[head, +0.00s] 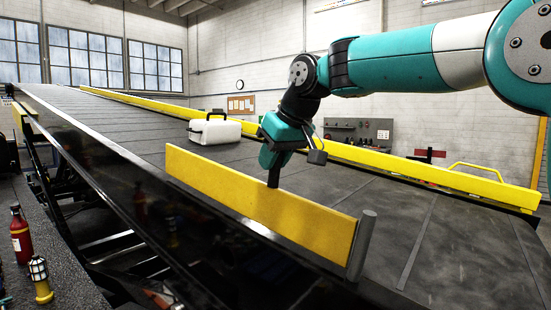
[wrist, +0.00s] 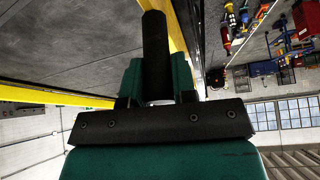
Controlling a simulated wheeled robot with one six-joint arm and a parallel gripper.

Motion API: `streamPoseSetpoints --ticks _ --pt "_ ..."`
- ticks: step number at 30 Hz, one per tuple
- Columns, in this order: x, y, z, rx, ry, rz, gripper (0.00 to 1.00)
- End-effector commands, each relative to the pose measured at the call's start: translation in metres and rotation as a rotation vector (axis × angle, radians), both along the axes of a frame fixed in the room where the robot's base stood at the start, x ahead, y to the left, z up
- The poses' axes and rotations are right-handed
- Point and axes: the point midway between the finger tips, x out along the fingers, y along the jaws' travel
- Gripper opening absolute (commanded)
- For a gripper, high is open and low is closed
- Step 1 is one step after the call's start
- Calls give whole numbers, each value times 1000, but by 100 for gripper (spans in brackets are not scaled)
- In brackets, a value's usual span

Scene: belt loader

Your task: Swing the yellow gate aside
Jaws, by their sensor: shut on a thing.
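The yellow gate (head: 255,208) is a long flat panel standing on edge along the near side of the belt. Its right end meets a grey post (head: 362,246). A dark upright handle (head: 273,180) rises at the gate, near its middle. My gripper (head: 275,160) reaches down from above and is shut on this handle. In the wrist view, the black cylindrical handle (wrist: 156,50) sits between the teal fingers of my gripper (wrist: 157,82), with the yellow gate (wrist: 180,38) beside it. The handle's lower join is hidden in the head view.
A white case (head: 214,130) with a black handle lies on the dark sloping belt (head: 440,235), beyond the gate. A yellow rail (head: 400,170) runs along the far edge. A red bottle (head: 21,236) and a yellow lantern-like object (head: 40,279) stand at lower left. The belt's right part is clear.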

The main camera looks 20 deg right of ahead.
Motion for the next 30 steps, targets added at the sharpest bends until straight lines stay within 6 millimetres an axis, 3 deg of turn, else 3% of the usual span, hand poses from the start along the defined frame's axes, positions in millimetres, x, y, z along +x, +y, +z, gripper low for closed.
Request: streamPoseSetpoints --ticks 6,7,9,10,22,26,30 --pt "-2 2 -1 -2 4 12 0" --pt "-2 2 -1 -2 4 12 32" --pt "-2 2 -1 -2 3 11 48" --pt "-2 2 -1 -2 3 10 51" --pt "-6 -2 9 -1 0 7 51" --pt "-17 -9 30 -1 -3 4 51" --pt "-34 -19 63 0 -4 5 51"
